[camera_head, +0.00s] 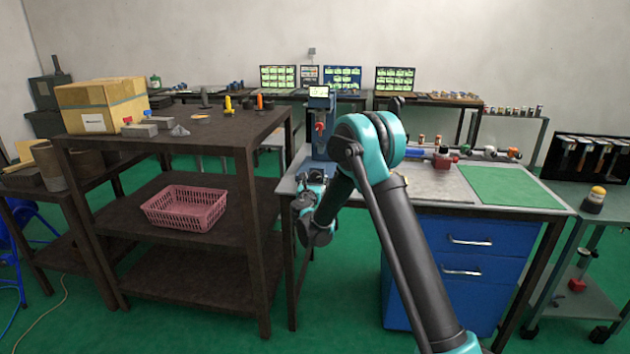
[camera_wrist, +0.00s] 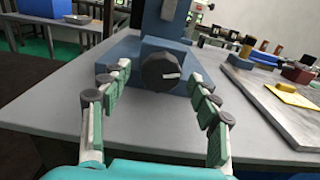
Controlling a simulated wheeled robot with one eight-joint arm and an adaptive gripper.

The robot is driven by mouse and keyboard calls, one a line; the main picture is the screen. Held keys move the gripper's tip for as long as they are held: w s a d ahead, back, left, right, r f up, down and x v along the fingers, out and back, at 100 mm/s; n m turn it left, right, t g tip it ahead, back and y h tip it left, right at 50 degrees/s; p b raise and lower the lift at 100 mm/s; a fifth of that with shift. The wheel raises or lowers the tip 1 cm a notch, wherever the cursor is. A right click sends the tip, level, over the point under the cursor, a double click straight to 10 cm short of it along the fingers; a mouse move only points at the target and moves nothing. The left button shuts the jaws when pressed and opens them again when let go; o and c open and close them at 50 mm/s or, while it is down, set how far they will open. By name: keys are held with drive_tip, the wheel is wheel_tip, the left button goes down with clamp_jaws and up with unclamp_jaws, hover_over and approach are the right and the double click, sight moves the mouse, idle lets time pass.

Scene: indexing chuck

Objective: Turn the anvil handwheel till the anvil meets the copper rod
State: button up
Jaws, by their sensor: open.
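A dark round knob with a white mark (camera_wrist: 160,73), which looks like the handwheel, sits on the front of the blue machine's base (camera_wrist: 116,52). My gripper (camera_wrist: 159,84) is open and empty, its fingers on either side of the knob with visible gaps. Whether the tips reach past its face is unclear. In the head view the blue machine (camera_head: 331,128) stands at the bench's left end with a small screen (camera_head: 318,91) and a red part (camera_head: 320,128). My arm hides part of it. The anvil and the rod in the machine cannot be made out.
The grey bench top (camera_wrist: 70,98) is clear around the machine's front. A dark shelf (camera_head: 190,150) with a pink basket (camera_head: 187,207) stands close on the left.

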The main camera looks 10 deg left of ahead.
drive_tip(key=shift+w, duration=0.35)
drive_tip(key=shift+c, duration=0.3)
drive_tip(key=c, duration=1.1)
drive_tip(key=shift+m, duration=0.4)
